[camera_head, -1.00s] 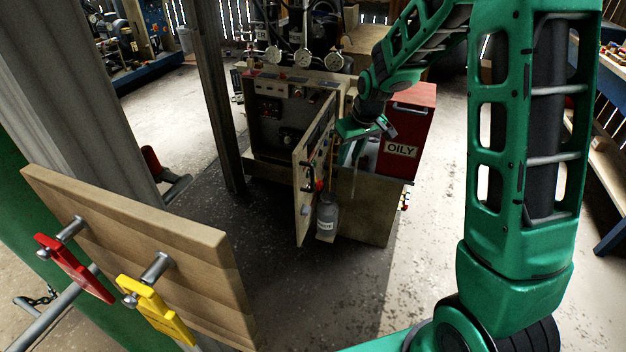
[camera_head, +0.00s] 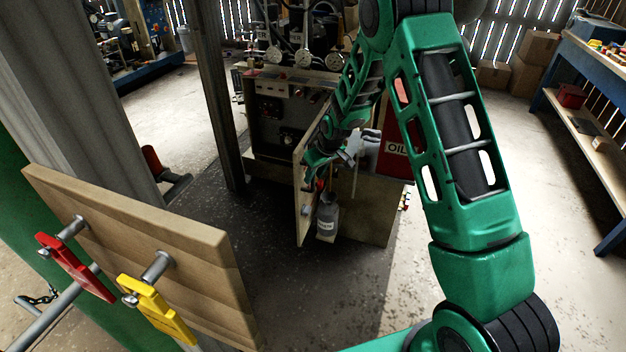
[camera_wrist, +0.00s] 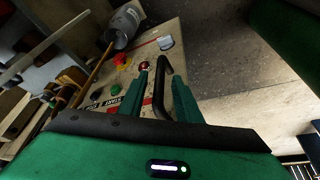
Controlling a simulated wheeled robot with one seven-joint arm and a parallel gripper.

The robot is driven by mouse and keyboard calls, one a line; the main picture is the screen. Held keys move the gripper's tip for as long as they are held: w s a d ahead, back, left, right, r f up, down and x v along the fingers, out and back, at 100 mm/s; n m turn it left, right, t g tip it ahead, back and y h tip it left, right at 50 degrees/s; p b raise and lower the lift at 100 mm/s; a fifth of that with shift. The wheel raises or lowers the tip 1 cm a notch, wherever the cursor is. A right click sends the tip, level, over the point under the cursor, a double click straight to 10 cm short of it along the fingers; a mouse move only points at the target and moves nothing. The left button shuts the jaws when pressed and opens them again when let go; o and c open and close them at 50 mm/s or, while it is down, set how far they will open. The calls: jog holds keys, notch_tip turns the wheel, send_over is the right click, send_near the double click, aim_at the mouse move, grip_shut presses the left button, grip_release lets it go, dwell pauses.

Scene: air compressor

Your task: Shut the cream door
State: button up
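The cream door (camera_head: 302,212) stands swung out from the front of the compressor cabinet, seen nearly edge-on in the head view. My gripper (camera_head: 322,166) is at the upper part of the door. In the wrist view the cream panel (camera_wrist: 179,36) carries a black bar handle (camera_wrist: 164,72) and red, yellow and green buttons. My gripper (camera_wrist: 162,75) is open there, with one teal finger on each side of the handle. I cannot tell whether the fingers touch it. A grey labelled bottle (camera_head: 327,215) sits low beside the door; it also shows in the wrist view (camera_wrist: 125,24).
The cabinet's control panel (camera_head: 277,115) is behind the door. A red bin marked OILY (camera_head: 394,162) stands right of it. A dark post (camera_head: 214,95) is left. A wooden board (camera_head: 150,245) with red and yellow tags is in the foreground. The floor right is clear.

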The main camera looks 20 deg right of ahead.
jog(key=shift+x, duration=1.3)
